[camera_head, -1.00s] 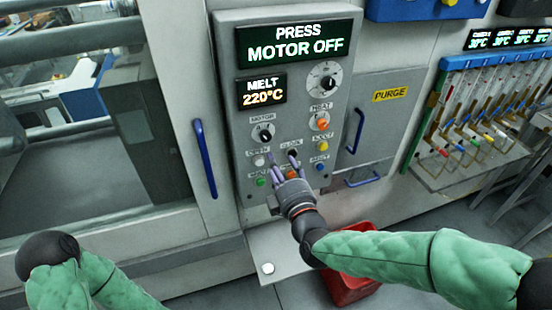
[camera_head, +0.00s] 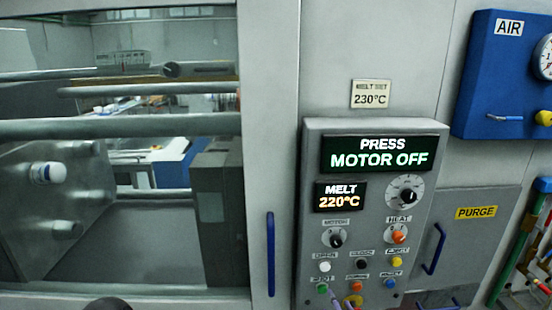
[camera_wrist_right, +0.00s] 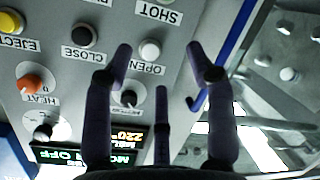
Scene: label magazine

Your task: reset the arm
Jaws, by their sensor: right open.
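My right gripper (camera_wrist_right: 158,60) is open and empty in the right wrist view, its purple fingers spread in front of the press control panel (camera_wrist_right: 65,70). The white OPEN button (camera_wrist_right: 150,49) shows between two of the fingertips; I cannot tell whether any finger touches the panel. In the head view only its fingertips (camera_head: 344,301) show at the bottom edge, by the panel's lowest buttons. The panel (camera_head: 310,160) reads PRESS MOTOR OFF and MELT 220°C.
A blue door handle (camera_head: 270,253) stands left of the panel, beside the press window. The PURGE door (camera_head: 480,235) with its blue handle (camera_head: 433,248) is to the right. A blue AIR box (camera_head: 490,75) juts out at upper right. A plate (camera_head: 370,94) reads 230°C.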

